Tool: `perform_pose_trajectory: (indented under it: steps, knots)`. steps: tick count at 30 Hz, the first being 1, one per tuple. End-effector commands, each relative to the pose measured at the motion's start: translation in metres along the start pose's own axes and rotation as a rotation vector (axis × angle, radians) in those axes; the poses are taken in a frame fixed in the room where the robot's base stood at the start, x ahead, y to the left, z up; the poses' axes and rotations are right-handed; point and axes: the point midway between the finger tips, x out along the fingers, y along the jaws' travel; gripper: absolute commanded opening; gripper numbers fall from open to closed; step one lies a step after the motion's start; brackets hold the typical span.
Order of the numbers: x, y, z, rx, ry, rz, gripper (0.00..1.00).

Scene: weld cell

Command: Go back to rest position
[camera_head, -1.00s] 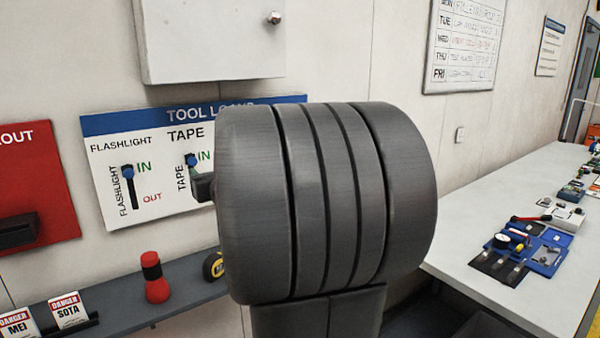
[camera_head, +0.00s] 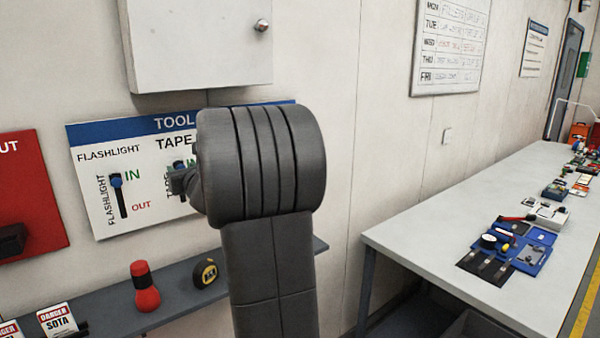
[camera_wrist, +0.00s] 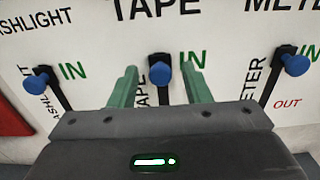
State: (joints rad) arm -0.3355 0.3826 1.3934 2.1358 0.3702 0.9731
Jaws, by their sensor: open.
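My gripper (camera_wrist: 158,72) shows in the wrist view as two green fingers, spread apart in front of the tool board (camera_wrist: 228,35). The blue tape knob (camera_wrist: 160,74) appears in the gap between the fingertips, with nothing visibly gripped; I cannot tell how far it is from them. The tape knob stands beside the green IN. The flashlight knob (camera_wrist: 40,82) is to the left and the meter knob (camera_wrist: 295,64) to the right, both near the top of their slots. In the head view my dark arm hides most of the gripper and the board's right part.
A shelf (camera_head: 100,318) below the board holds a red flashlight (camera_head: 144,287), a yellow-black tape measure (camera_head: 205,273) and danger tags (camera_head: 58,320). A white cabinet (camera_head: 195,45) hangs above. A long table (camera_head: 420,235) with blue trays and tools stands right.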

Motion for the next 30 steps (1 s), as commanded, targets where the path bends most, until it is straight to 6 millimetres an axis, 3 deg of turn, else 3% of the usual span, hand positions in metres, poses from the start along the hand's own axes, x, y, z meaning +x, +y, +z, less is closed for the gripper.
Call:
perform_pose_trajectory:
  steps: [11, 30]
  knots:
    - [-0.008, 0.0, 0.002, 0.0, -0.001, 0.0, 0.44]
    - [-0.103, 0.0, 0.003, -0.001, -0.004, -0.001, 0.44]
